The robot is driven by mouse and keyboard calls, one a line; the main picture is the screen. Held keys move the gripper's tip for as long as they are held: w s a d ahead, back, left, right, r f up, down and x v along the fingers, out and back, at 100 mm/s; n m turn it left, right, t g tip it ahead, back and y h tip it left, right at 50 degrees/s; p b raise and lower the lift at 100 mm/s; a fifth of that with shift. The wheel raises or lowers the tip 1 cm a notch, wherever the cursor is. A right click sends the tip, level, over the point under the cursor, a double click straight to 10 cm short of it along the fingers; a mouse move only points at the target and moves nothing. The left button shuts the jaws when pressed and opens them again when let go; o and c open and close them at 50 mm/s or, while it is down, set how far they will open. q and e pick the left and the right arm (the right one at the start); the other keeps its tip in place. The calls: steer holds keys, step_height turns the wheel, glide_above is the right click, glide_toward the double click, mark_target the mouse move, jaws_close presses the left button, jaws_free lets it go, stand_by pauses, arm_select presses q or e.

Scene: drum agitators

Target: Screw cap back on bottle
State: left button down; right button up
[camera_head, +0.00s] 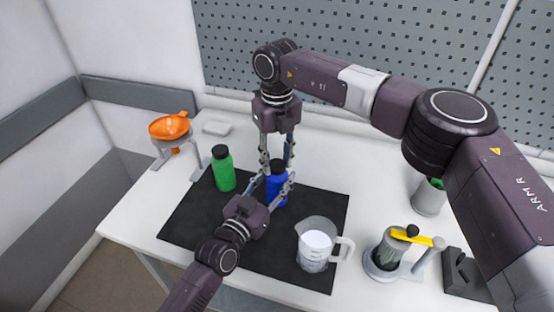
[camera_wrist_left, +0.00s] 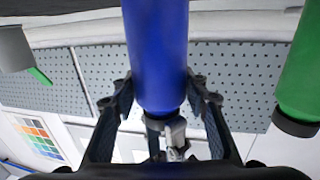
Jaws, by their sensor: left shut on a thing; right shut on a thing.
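A blue bottle (camera_head: 277,188) stands upright on the black mat (camera_head: 200,232) with its dark cap (camera_head: 277,166) at the top. My left gripper (camera_head: 275,192) is shut on the bottle's body from the near side. In the left wrist view, which is upside down, the blue bottle (camera_wrist_left: 158,60) sits between my left fingers (camera_wrist_left: 160,98). My right gripper (camera_head: 277,162) points straight down, with its fingers around the cap. The cap (camera_wrist_left: 160,123) is at the bottle's neck in the left wrist view; I cannot tell whether it is fully seated.
A green bottle (camera_head: 223,172) with a black cap stands left of the blue one. A measuring jug (camera_head: 315,245) of white contents stands at the mat's right. An orange funnel (camera_head: 169,127) sits on a stand at the left. A device with a yellow handle (camera_head: 418,238) stands right.

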steer(key=m, duration=0.3)
steer(key=o, duration=1.4)
step_height(320, 180, up, 12)
arm_select(q)
steer(key=c, duration=1)
jaws_free()
steer(key=shift+c, duration=0.2)
